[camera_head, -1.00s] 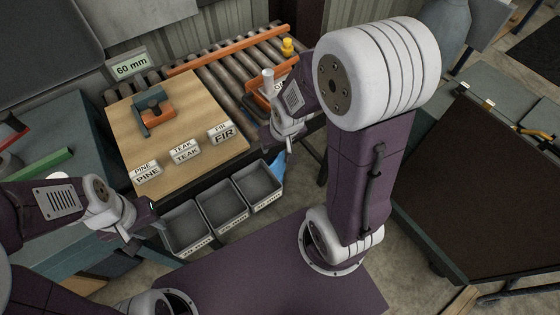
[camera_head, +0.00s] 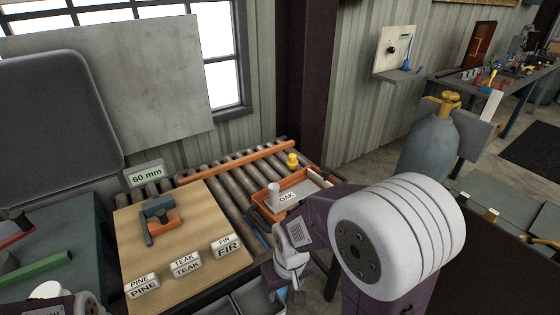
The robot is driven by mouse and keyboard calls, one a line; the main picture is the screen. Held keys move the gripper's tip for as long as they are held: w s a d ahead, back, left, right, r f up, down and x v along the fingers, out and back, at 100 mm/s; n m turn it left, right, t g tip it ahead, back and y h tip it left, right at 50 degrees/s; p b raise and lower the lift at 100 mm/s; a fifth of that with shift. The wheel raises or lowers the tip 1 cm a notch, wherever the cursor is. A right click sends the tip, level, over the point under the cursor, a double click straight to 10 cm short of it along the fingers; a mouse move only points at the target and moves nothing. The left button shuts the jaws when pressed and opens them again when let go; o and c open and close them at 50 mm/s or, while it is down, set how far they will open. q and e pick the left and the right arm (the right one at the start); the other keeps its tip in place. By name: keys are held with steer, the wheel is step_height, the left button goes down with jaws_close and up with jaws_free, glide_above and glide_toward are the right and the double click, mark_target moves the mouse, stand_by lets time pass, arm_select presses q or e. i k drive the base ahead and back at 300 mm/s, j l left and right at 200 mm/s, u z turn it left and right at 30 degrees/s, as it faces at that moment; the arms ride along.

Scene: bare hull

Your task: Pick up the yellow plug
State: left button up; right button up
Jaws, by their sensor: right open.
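The yellow plug (camera_head: 292,160) stands upright on the roller conveyor, by the right end of a long orange bar and behind an orange tray. My right gripper (camera_head: 288,292) is low in the picture, nearer to me than the tray and well apart from the plug. It is open, and nothing shows between its fingers. Of my left arm only a small part shows at the bottom left edge; its gripper is out of the picture.
A wooden board (camera_head: 200,262) carries PINE, TEAK and FIR blocks and an orange-and-grey clamp-like piece (camera_head: 160,218). Grey bins (camera_head: 252,296) are at the front.

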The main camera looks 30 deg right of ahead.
mark_target(292, 162)
steer(key=i+l+u, duration=0.2)
steer(key=l+u, duration=0.2)
steer(key=l, duration=0.4)
steer(key=i+l+u, duration=0.1)
steer(key=l+u, duration=0.3)
steer(key=l, duration=0.45)
steer(key=l+u, duration=0.45)
steer(key=l, duration=0.4)
steer(key=k, duration=0.05)
